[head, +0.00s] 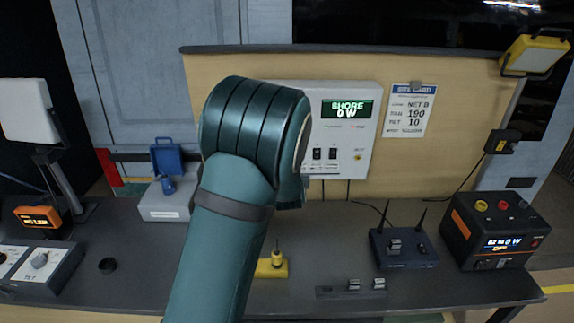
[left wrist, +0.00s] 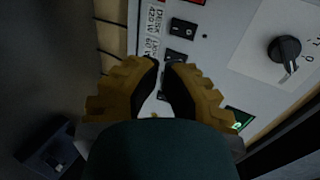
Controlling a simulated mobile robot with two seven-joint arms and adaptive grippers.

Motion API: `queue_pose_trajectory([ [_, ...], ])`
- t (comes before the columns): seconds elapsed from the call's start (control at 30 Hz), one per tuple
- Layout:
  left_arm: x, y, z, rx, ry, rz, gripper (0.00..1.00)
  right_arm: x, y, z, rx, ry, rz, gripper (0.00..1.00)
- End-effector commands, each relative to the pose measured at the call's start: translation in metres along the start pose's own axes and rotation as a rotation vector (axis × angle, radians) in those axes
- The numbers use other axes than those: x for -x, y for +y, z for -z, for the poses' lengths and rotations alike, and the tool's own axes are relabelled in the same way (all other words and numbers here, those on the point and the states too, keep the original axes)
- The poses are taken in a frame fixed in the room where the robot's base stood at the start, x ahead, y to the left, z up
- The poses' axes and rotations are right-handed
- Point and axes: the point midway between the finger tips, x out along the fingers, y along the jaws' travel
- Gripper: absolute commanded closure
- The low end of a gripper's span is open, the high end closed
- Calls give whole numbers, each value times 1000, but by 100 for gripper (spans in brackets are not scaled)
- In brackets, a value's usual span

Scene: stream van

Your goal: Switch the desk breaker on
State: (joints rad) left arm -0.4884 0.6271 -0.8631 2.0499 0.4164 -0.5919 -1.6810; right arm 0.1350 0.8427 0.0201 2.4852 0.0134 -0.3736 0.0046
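The light grey power panel (head: 345,110) is on the back board in the head view, its display reading "SHORE 0 W". My left arm crosses in front of its left part and hides my left gripper there. Two black breakers, one at the left (head: 317,153) and one at the right (head: 333,153), show beside the arm. In the left wrist view my left gripper (left wrist: 166,68) points at the panel, yellow fingers close together at the tips and nothing seen between them. Black rocker switches, one beyond the tips (left wrist: 183,27) and one at the tips (left wrist: 177,57), sit beside a label that seems to read "DESK". Contact cannot be told.
A black rotary knob (left wrist: 285,49) is on the panel, right of the switches. On the desk stand a router (head: 403,247), a black and orange power unit (head: 495,230) and a yellow-based item (head: 271,268). A paper card (head: 410,109) hangs right of the panel.

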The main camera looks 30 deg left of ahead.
Motion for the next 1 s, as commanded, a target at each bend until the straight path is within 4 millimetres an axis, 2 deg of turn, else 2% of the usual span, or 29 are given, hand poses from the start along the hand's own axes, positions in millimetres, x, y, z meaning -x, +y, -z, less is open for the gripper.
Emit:
queue_pose_trajectory([
  [0.03, -11, 2, -1, -1, -3, -1, 100, -3, 1, 0, 0, 0, -1, 53],
  [0.3, -65, 2, -2, 0, -3, 0, 100, -11, 4, -1, 0, 0, -2, 53],
  [0.5, -94, -5, 0, 1, -1, 0, 100, -12, 4, -1, 0, 0, -3, 53],
  [0.7, -108, -10, 0, 0, -1, 0, 100, -12, 4, -1, 0, 0, -3, 53],
  [1.0, -110, -11, 0, 0, 0, -1, 100, -12, 4, -1, 0, 0, -3, 53],
])
